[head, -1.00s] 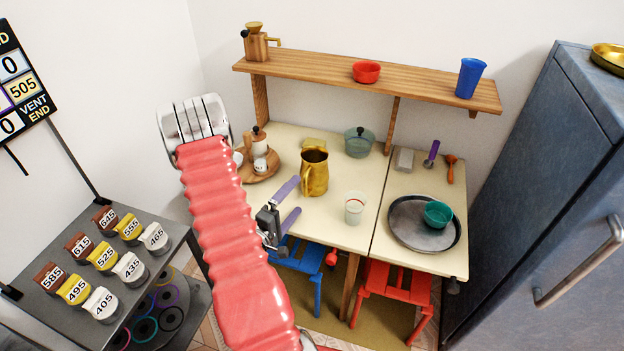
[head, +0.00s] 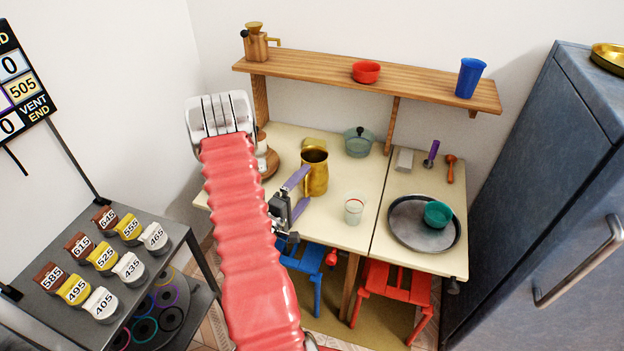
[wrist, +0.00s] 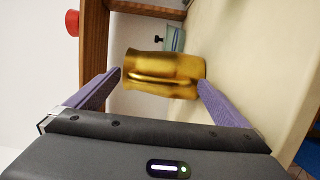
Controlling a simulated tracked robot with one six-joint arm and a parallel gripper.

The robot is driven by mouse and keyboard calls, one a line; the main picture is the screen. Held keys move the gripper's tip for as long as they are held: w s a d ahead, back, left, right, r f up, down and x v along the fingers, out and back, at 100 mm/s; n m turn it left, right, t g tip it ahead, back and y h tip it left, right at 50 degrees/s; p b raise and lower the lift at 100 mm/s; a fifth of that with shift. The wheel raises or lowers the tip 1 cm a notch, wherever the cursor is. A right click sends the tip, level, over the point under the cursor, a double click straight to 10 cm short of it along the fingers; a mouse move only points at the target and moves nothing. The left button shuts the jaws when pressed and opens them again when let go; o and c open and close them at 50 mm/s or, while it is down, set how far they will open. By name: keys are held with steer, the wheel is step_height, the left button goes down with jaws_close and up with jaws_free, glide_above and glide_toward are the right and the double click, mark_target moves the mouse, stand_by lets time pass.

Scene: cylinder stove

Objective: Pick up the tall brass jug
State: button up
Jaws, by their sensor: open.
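The tall brass jug (head: 316,174) stands upright on the cream table, left of the clear glass. My gripper (head: 304,193) is open just in front of the jug in the head view, with its purple fingers pointing toward it. In the wrist view the jug (wrist: 163,72) lies sideways in the picture, ahead of and between the two spread fingertips of my gripper (wrist: 158,83). Its handle faces the wrist camera. I cannot tell whether either fingertip touches the jug. In the head view one finger covers part of the jug's left side.
The clear glass (head: 354,209) stands close to the right of my gripper. A lidded pot (head: 358,142) is behind the jug. A grey tray (head: 401,236) holds a green bowl (head: 438,214). A wooden shelf (head: 330,75) spans the back above the table.

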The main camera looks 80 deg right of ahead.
steer(key=shift+c, duration=0.5)
steer(key=c, duration=1.8)
